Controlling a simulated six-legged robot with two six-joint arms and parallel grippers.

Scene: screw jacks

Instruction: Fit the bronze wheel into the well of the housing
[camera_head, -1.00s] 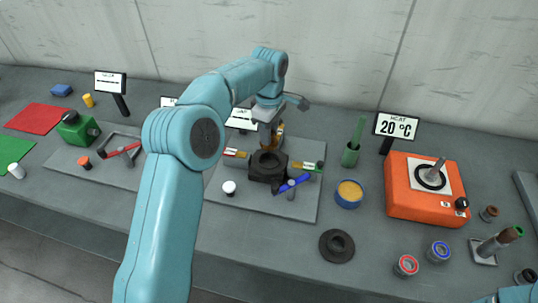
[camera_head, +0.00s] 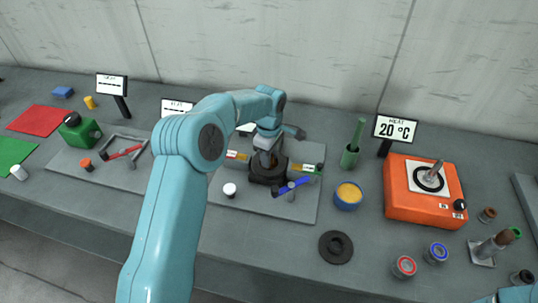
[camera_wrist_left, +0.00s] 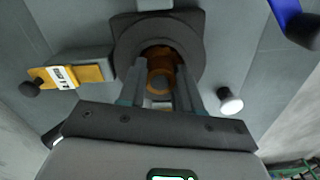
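The black housing (camera_head: 262,177) stands on a grey plate in the middle of the bench. The wrist view shows its round rim (camera_wrist_left: 190,35) and open well. The bronze wheel (camera_wrist_left: 160,76) shows between my left fingers, at the well opening; its lower part is hidden and I cannot tell how deep it sits. My left gripper (camera_head: 267,158) points down over the housing. In the wrist view its two fingers (camera_wrist_left: 158,92) are closed on the wheel. My right gripper is out of view.
A blue-handled tool (camera_head: 292,186) and a white-capped piece (camera_head: 230,190) lie close to the housing.

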